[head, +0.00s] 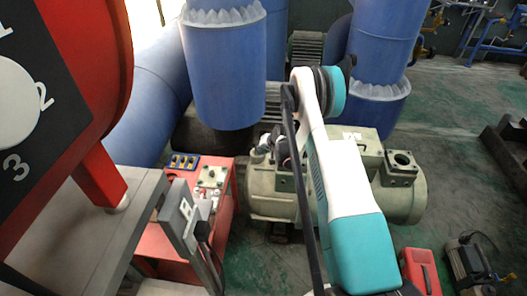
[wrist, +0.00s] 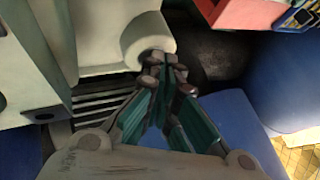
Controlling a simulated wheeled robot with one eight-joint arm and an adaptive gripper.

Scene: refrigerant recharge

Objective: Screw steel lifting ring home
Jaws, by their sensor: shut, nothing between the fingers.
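The pale green compressor (head: 275,205) stands on the floor in the middle of the head view, partly behind my arm. In the wrist view a pale casing with a rounded boss (wrist: 148,32) fills the upper left. My gripper (wrist: 168,68) is shut with nothing between its fingers. Its fingertips are at the lower edge of the boss in that view; I cannot tell whether they touch it. I cannot make out the steel lifting ring in either view. In the head view my arm hides much of the area around the gripper.
Large blue tanks (head: 222,80) stand behind the compressor. A red unit (head: 226,215) with fittings is left of it, next to a grey bench (head: 85,225) and a red numbered panel (head: 95,60). A red case (head: 421,268) and a dark pump (head: 467,265) sit at lower right.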

